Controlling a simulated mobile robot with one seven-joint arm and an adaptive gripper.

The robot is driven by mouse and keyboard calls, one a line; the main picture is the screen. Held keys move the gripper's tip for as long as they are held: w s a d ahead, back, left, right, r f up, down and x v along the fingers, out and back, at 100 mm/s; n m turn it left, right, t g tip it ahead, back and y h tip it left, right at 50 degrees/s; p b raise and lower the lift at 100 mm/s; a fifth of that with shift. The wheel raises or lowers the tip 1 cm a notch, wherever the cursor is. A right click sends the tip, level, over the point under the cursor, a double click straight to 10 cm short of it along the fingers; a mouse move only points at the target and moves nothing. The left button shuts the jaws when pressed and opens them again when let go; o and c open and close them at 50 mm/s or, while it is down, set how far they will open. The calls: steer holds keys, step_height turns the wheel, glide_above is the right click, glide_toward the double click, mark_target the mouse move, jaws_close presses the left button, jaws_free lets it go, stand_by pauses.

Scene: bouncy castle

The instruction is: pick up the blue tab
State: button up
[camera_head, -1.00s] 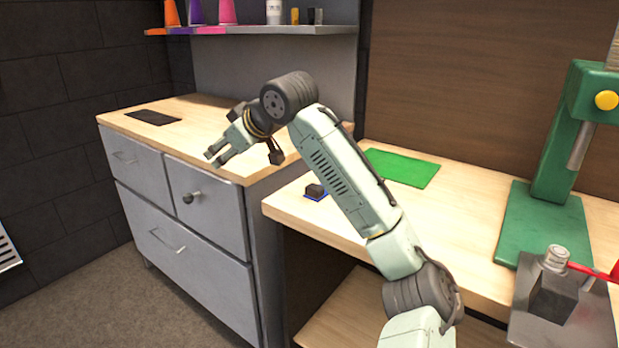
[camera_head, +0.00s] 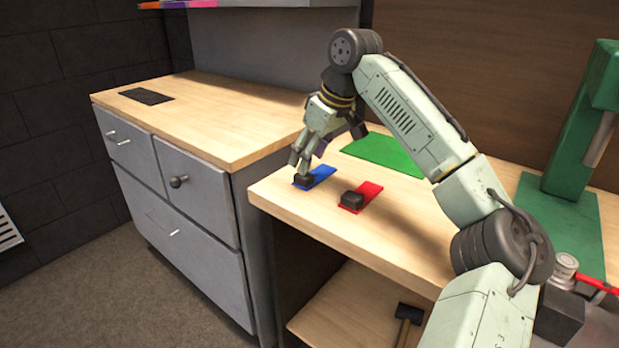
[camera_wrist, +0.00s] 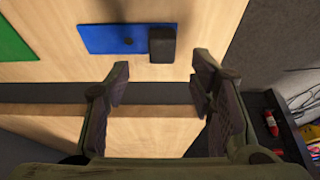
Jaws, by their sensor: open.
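The blue tab (camera_head: 318,176) is a flat blue strip with a small black block at one end, lying on the wooden bench near its left edge. In the wrist view the blue tab (camera_wrist: 105,39) lies ahead of the fingers, its black block (camera_wrist: 162,44) toward the right. My gripper (camera_head: 299,166) points down by the black block in the head view, its fingers overlapping the tab's left end. In the wrist view my gripper (camera_wrist: 160,95) is open with nothing between the fingers. Whether a finger touches the block cannot be told.
A red tab (camera_head: 361,195) with a black block lies to the right of the blue one. A green mat (camera_head: 384,153) is behind. A green press (camera_head: 580,160) stands at the right. A grey drawer cabinet (camera_head: 190,215) stands left, beyond the bench edge.

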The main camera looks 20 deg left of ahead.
mark_target(311, 179)
steer(key=x, duration=0.4)
steer(key=shift+s+d+f, duration=0.1)
steer(key=shift+s+f, duration=0.05)
steer(key=shift+f, duration=0.3)
jaws_close()
